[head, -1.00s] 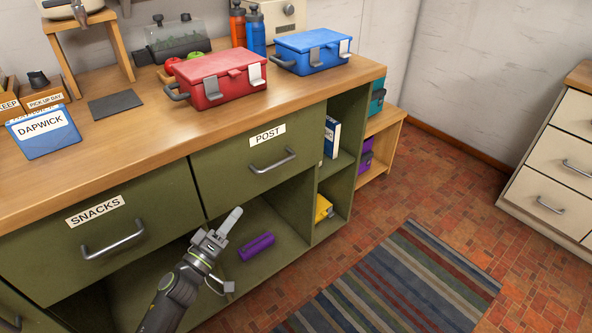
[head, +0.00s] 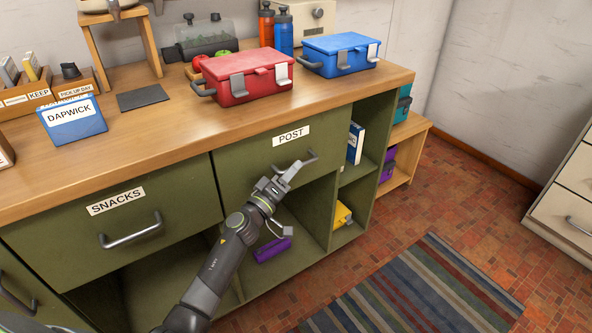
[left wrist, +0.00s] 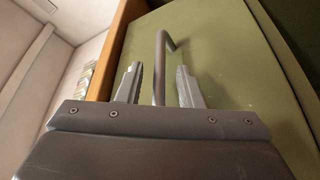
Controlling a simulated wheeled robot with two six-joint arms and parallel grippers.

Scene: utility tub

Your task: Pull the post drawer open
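The post drawer (head: 240,158) is a green drawer front with a white POST label (head: 291,135), flush with the cabinet. Its grey bar handle (head: 312,158) is partly hidden behind my left gripper (head: 290,172) in the head view. In the left wrist view, the drawer front (left wrist: 225,50) fills the right side. The handle (left wrist: 160,65) runs between the two fingers of my left gripper (left wrist: 160,88), with a gap on each side. The left gripper is open around the handle. My right gripper is not in view.
The snacks drawer (head: 95,235) is shut at the left. Open shelves below hold a purple item (head: 272,249) and a yellow item (head: 342,214). A red box (head: 250,85) and a blue box (head: 340,60) stand on the counter. A striped rug (head: 425,290) lies on the floor.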

